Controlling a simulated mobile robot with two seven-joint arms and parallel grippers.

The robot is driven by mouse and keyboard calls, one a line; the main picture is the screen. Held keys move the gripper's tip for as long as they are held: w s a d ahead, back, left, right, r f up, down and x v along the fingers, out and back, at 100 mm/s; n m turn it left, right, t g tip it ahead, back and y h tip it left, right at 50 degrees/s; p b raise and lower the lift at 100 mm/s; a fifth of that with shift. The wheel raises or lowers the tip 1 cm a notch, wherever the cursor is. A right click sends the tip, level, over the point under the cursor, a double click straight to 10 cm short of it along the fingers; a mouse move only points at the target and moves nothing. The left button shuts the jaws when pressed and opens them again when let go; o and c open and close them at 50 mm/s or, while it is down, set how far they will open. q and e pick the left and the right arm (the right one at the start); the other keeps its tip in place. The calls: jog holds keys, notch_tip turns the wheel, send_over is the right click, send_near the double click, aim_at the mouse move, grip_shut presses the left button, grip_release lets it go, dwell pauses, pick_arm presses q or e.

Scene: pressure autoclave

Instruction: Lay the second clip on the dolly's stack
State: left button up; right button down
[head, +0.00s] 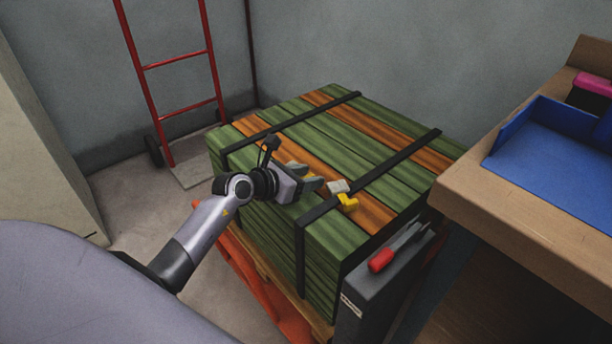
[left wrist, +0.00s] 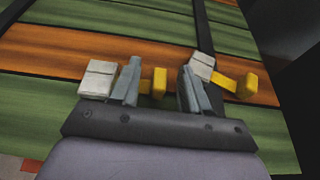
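The stack (head: 395,165) is a block of green and orange boards, bound with black straps, on a low red-orange base (head: 262,290). My left gripper (head: 318,180) is low over its top; the fingers (left wrist: 158,88) are apart. In the left wrist view, one clip, with a pale block (left wrist: 97,79) and a yellow end (left wrist: 159,82), appears on the boards, its middle hidden by the left finger. Another clip, with a pale block (left wrist: 203,66) and a yellow end (left wrist: 249,82), is beside the right finger; its yellow part (head: 347,202) also shows in the head view. My right gripper is out of view.
A wooden bench (head: 470,207) with a blue tray (head: 545,165) stands at the right. A dark grey case with a red piece (head: 381,260) is at the stack's near right side. A red hand truck (head: 180,62) leans at the back wall.

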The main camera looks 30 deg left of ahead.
pick_arm(q)
jog(key=shift+s+r, duration=0.1)
jog(key=shift+r, duration=0.35)
jog(key=p+v, duration=0.3)
jog(key=v, duration=0.7)
jog(key=shift+s+a+p, duration=0.1)
jog(key=shift+s+p, duration=0.15)
jog(key=shift+p, duration=0.05)
jog(key=shift+s+a+r, duration=0.2)
jog(key=shift+s+r, duration=0.1)
jog(key=shift+s, duration=0.25)
pick_arm(e)
jog(key=d, duration=0.1)
jog(key=d+h, duration=0.1)
jog(key=s+d+r, duration=0.1)
jog(key=shift+d+n+h, duration=0.1)
jog(key=shift+n+h, duration=0.2)
jog(key=shift+n, duration=0.1)
jog(key=shift+s+f, duration=0.1)
